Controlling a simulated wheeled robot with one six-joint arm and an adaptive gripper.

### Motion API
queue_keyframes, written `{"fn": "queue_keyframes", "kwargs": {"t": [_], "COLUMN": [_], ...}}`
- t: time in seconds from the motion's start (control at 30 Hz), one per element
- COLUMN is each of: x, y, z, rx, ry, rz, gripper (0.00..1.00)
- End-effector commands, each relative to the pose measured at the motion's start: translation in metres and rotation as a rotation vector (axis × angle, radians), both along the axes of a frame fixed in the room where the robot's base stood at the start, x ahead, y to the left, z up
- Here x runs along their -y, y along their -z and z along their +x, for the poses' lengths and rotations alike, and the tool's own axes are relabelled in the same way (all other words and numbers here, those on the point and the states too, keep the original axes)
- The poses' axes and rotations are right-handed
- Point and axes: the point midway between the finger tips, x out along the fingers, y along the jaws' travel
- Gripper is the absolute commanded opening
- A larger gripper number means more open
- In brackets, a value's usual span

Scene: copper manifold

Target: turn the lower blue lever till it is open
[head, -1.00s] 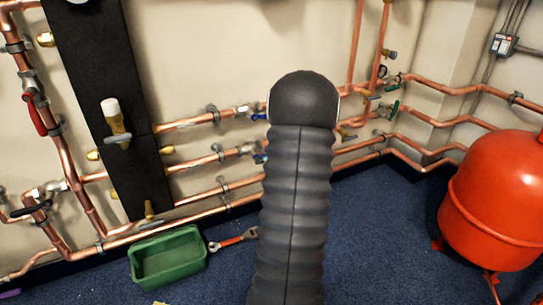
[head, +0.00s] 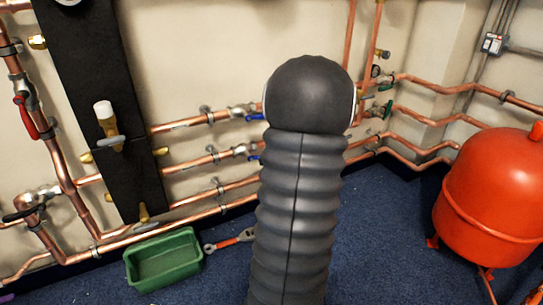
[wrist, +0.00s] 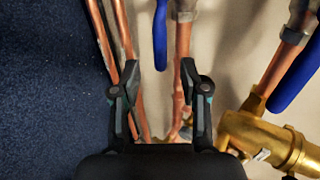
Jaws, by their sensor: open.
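The lower blue lever (wrist: 160,36) shows at the top middle of the wrist view, beside a copper pipe and looking roughly parallel to it. My gripper (wrist: 160,72) is open and empty, its fingers spread on either side below the lever's free end. I see no contact. In the head view only a small part of the lower lever (head: 255,158) shows at the left edge of my arm, which hides the rest and my gripper. The upper blue lever (head: 255,117) shows above it, and also at the right of the wrist view (wrist: 297,76).
Copper pipes (head: 190,163) run along the wall. A brass fitting (wrist: 270,140) lies close to the right finger in the wrist view. A green bin (head: 163,261) and a red-handled wrench (head: 231,240) are on the blue floor. A red tank (head: 492,195) stands at the right.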

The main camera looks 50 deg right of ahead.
Motion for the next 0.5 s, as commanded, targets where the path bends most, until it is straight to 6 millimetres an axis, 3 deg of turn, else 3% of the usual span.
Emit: {"fn": "queue_keyframes", "kwargs": {"t": [0.2, 0.5], "x": [-0.008, -0.011], "y": [-0.015, -0.018], "z": [-0.021, -0.026], "rx": [-0.001, -0.001], "ry": [0.001, 0.000], "rz": [-0.002, 0.000], "gripper": [0.44, 0.44]}}
